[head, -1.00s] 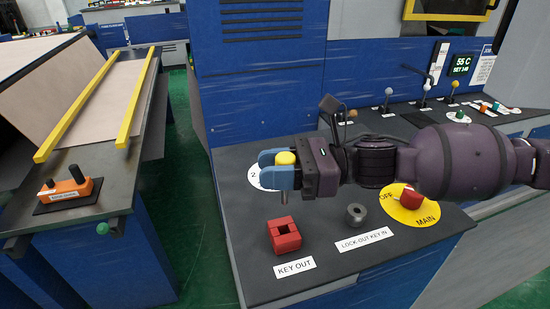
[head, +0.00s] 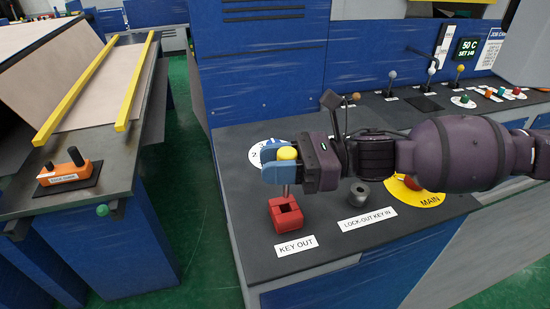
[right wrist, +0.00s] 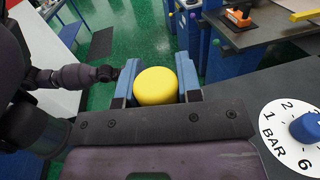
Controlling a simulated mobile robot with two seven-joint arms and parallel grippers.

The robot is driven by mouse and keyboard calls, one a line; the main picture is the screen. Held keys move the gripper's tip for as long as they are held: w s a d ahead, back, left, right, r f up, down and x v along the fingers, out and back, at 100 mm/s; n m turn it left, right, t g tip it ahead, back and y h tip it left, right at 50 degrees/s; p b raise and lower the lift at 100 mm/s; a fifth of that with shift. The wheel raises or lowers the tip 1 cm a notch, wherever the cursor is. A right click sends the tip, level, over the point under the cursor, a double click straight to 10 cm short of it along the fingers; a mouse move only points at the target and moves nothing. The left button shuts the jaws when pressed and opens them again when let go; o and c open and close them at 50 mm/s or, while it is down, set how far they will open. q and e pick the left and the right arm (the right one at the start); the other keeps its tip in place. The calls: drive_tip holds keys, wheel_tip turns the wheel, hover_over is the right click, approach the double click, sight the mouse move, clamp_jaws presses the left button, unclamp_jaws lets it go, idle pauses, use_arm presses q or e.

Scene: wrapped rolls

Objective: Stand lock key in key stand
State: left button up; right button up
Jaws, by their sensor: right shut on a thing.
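The lock key has a round yellow head (head: 287,153) and a grey shaft (head: 286,189) that hangs upright. My right gripper (head: 281,167) is shut on the key's head; the yellow head also shows between the blue fingers in the right wrist view (right wrist: 157,86). The key stand is a red block (head: 286,215) with a square opening in its top, behind the "KEY OUT" label. The shaft's lower end shows at the block's far top edge; I cannot tell whether it touches. A dark arm end, seemingly my left gripper (right wrist: 106,73), shows at the left of the right wrist view.
A grey lock-out cylinder (head: 359,193) stands right of the red block. A yellow MAIN plate (head: 420,195) with a red knob is partly behind my right arm. A white numbered dial (right wrist: 292,135) lies beside the gripper. The panel front is clear.

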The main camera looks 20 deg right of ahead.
drive_tip(key=shift+f+b, duration=0.75)
drive_tip(key=shift+f, duration=0.6)
drive_tip(key=shift+f+b, duration=0.6)
drive_tip(key=shift+f, duration=0.3)
drive_tip(key=shift+f+b, duration=0.55)
drive_tip(key=shift+f, duration=0.25)
drive_tip(key=o, duration=1)
drive_tip(key=shift+d, duration=0.1)
drive_tip(key=d, duration=0.3)
drive_tip(key=s+d, duration=0.1)
drive_tip(key=d, duration=0.1)
drive_tip(key=d+b, duration=0.1)
drive_tip(key=d, duration=0.2)
drive_tip(key=shift+s+d, duration=0.2)
drive_tip(key=shift+d, duration=0.1)
drive_tip(key=shift+s+d, duration=0.2)
drive_tip(key=shift+d, duration=0.75)
